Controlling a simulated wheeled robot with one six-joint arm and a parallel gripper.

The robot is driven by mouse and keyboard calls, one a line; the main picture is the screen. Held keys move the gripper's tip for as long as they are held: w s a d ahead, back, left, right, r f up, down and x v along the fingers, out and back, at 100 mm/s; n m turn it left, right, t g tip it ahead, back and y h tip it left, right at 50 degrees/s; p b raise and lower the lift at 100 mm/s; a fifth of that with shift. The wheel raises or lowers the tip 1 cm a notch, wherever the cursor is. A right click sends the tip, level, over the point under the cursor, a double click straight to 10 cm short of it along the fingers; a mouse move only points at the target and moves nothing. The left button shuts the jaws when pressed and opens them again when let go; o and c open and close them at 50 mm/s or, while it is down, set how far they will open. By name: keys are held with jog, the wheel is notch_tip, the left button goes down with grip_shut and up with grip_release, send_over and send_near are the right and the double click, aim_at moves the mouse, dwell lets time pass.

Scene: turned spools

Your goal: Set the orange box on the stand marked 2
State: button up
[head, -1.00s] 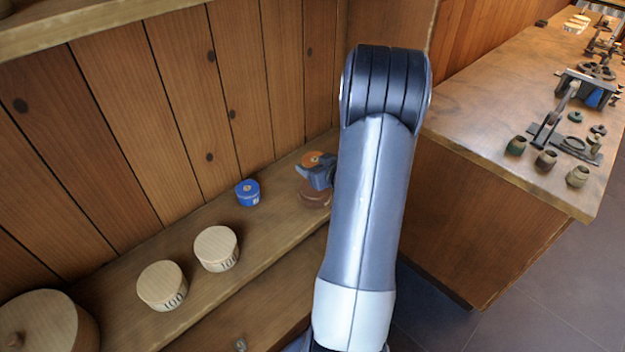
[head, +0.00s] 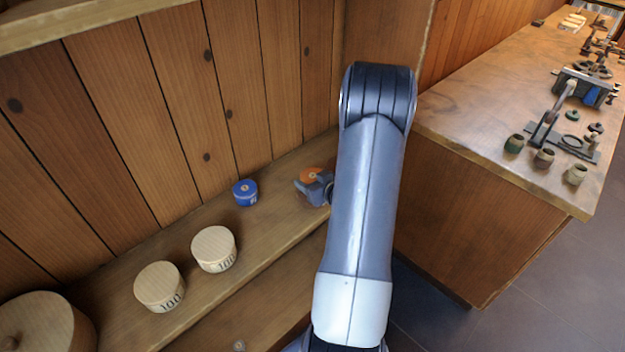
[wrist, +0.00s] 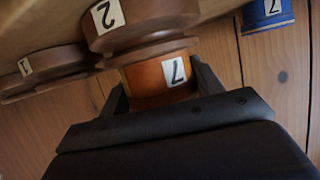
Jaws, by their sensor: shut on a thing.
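The orange box (head: 312,174), labelled 7 in the wrist view (wrist: 160,76), is between the jaws of my gripper (wrist: 158,92). My gripper also shows in the head view (head: 318,187), shut on the box. The wrist view looks upside down. The brown turned stand marked 2 (wrist: 140,22) adjoins the box there, with the box directly over its top. They look touching or almost so; I cannot tell which. In the head view my gripper and arm hide most of this stand.
Another brown stand marked 1 (wrist: 50,65) is beside it. A blue box (head: 245,193) stands near the back wall. Two pale round boxes (head: 214,249) (head: 160,286) and a large round wooden lidded box (head: 40,325) occupy the shelf's left. My arm blocks the right.

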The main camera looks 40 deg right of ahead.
jog(key=o, duration=1)
jog(key=shift+r, duration=0.1)
jog(key=v, duration=1.2)
